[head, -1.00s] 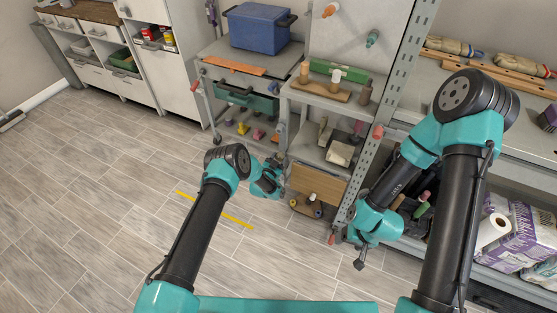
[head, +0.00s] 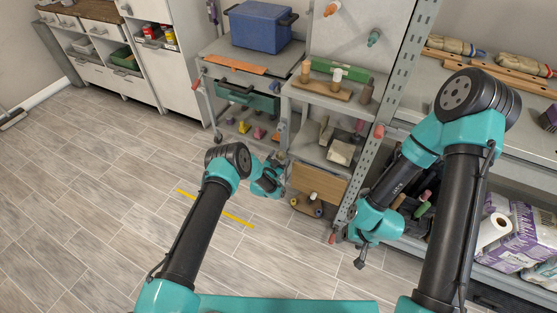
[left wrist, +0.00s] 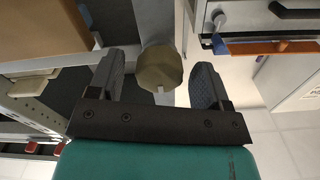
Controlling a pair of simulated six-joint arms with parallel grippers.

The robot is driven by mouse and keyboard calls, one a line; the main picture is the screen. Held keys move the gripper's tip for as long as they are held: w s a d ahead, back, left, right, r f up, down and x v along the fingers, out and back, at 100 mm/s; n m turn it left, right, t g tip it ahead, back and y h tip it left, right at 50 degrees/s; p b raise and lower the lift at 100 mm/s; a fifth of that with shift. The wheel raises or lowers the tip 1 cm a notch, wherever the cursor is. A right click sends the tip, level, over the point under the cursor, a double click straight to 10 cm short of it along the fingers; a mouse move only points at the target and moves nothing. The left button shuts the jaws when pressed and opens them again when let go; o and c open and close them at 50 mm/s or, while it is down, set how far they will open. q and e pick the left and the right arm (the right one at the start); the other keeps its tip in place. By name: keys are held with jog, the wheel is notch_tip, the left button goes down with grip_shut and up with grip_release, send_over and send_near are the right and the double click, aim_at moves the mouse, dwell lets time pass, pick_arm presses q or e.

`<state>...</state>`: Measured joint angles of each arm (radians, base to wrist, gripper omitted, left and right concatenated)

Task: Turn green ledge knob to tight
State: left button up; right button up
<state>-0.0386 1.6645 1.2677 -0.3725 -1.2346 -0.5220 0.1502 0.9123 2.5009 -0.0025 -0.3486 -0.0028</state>
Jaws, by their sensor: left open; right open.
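An olive-green faceted knob (left wrist: 160,68) with a small pale mark on its near edge shows in the left wrist view. My left gripper (left wrist: 157,88) is open, with one finger on each side of this knob; gaps show on both sides, so it is not gripped. In the head view my left gripper (head: 274,177) is beside the rack's left post, and the knob there is hidden or too small to tell. My right gripper (head: 360,262) is open and empty, low in front of the rack's right post.
The rolling rack has a ledge with upright pegs (head: 336,75) and a panel above with an orange knob (head: 330,9) and a teal-green knob (head: 373,38). A cart with a blue bin (head: 262,28) stands left of it.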

pick_arm(q)
jog(key=v, duration=1.7)
jog(key=shift+s, duration=0.25)
jog(key=s+a+r+n+g+y, duration=0.1)
jog(key=s+a+r+n+g, duration=0.2)
jog(key=s, duration=0.6)
jog(key=s+a+r+n+g+y, duration=0.1)
jog(key=s+a+r+n+g, duration=0.2)
jog(key=s+g, duration=0.4)
jog(key=s+a+r+n+g+y, duration=0.1)
jog(key=s+a+r+n+g, duration=0.2)
jog(key=s, duration=0.8)
jog(key=a+r+g, duration=0.1)
jog(key=a+g, duration=0.1)
jog(key=a, duration=0.1)
jog(key=shift+s+a+r+n+g+y, duration=0.2)
jog(key=shift+a+r+n+g+y, duration=0.1)
jog(key=shift+r+n, duration=0.1)
